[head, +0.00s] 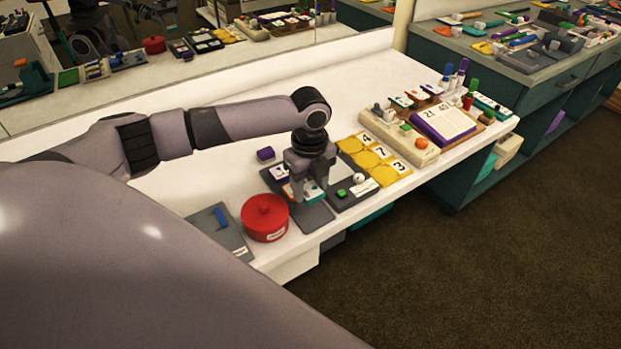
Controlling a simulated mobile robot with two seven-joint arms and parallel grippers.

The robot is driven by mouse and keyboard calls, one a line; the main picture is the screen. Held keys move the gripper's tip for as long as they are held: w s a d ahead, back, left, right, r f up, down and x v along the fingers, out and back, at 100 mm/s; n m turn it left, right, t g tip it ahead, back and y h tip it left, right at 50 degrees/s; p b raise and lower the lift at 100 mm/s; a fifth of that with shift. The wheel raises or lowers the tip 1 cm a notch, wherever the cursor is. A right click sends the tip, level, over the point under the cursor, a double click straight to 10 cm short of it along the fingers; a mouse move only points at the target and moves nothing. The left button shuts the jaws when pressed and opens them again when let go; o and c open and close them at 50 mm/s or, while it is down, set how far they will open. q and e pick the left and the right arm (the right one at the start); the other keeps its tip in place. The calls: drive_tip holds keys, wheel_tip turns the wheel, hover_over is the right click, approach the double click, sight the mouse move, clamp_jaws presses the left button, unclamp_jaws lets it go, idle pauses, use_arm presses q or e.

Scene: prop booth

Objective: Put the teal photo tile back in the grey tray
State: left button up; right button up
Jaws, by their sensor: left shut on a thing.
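My left gripper (309,194) points down over the grey tray (313,217) near the counter's front edge. It is shut on the teal photo tile (315,190), a small piece with a pale face and teal edge, partly hidden by the fingers. The tile is at or just above the tray; I cannot tell whether it touches. Another pale-faced tile shows in the tray just behind and left of the fingers. The gripper hides part of the tray. My right gripper is not in view.
A red round tin (265,218) stands close left of the tray. A dark panel with a green button and white ball (359,178) is right of it. Yellow number cards (374,160) lie behind. The counter's back left is clear.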

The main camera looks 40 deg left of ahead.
sight(310, 212)
use_arm(q)
drive_tip(key=shift+f+b, duration=2.6)
drive_tip(key=shift+b, duration=0.35)
drive_tip(key=shift+f, duration=0.35)
drive_tip(key=o, duration=1.1)
drive_tip(key=shift+r, duration=0.1)
